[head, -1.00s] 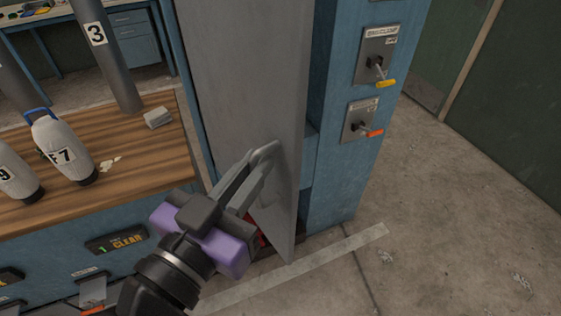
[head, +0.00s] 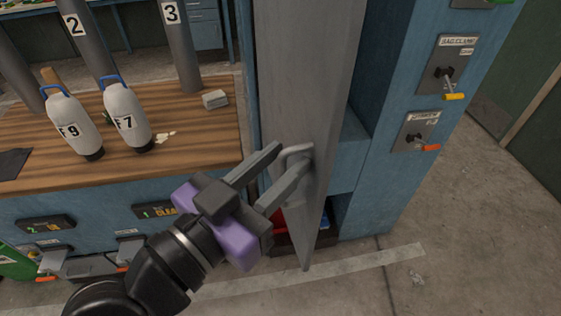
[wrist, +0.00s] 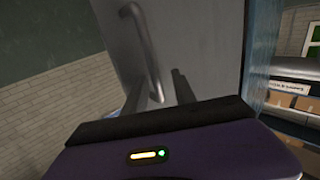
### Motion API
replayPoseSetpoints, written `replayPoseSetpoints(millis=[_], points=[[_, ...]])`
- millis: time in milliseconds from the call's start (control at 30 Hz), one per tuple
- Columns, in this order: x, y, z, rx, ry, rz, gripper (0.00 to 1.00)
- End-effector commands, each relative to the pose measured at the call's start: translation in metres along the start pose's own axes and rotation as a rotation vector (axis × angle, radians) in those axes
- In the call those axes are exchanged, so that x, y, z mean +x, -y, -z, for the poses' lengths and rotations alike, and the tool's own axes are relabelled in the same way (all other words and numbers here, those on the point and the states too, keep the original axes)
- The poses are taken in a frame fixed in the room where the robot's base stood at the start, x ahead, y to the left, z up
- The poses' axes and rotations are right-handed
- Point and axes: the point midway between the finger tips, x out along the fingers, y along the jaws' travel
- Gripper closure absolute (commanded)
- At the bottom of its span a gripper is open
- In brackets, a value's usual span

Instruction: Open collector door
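The collector door (head: 305,80) is a tall grey panel standing ajar, seen at a steep angle in the head view. Its metal bar handle (head: 300,149) is on the face toward my gripper. My gripper (head: 289,158) has its two fingers spread apart, with the tips at the handle. In the wrist view the door (wrist: 195,50) fills the middle and the handle (wrist: 140,45) stands just beyond the fingers (wrist: 160,90). I cannot tell whether a finger touches the handle. Behind the door's lower edge, part of a dark bin with red and blue contents (head: 328,222) shows.
A blue cabinet column (head: 385,190) with a yellow-tipped switch (head: 453,96) and an orange-tipped switch (head: 430,147) stands right of the door. A wooden bench (head: 200,140) with white bottles (head: 125,115) is at left. Floor at right is clear.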

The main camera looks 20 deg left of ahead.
Motion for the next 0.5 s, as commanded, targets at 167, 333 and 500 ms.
replayPoseSetpoints(millis=[167, 333, 500], points=[[0.000, -0.001, 0.000, 0.000, 0.000, -0.002, 0.67], [-0.010, 0.000, -0.001, 0.000, 0.001, 0.000, 0.67], [-0.037, 0.001, -0.001, 0.000, 0.000, 0.003, 0.67]])
